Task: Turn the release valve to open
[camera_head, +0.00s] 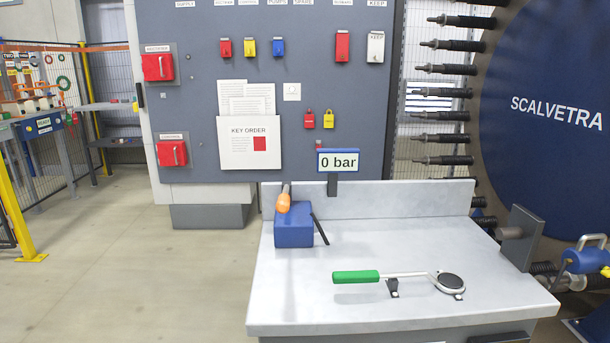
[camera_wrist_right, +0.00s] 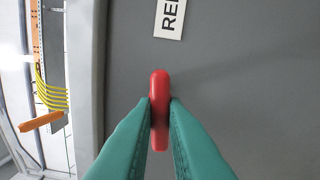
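In the right wrist view, a red lever (camera_wrist_right: 160,88) stands out from a grey panel under a white label (camera_wrist_right: 170,18) whose visible letters read "REL", turned sideways. I take this lever to be the release valve handle. My right gripper (camera_wrist_right: 160,112) has its two teal fingers on either side of the red lever, both seeming to touch it. The lever's long side runs up and down in this picture. Its lower part sits between the fingers. In the head view neither gripper shows, and I cannot make out the labelled lever there. A small display (camera_head: 338,161) reads "0 bar".
A grey bench (camera_head: 375,312) holds a green-handled tool (camera_head: 356,277) and a blue block (camera_head: 294,226). A key board (camera_head: 200,95) with red lockout boxes stands behind. A large blue disc (camera_head: 550,110) is at the right. Floor at the left is clear.

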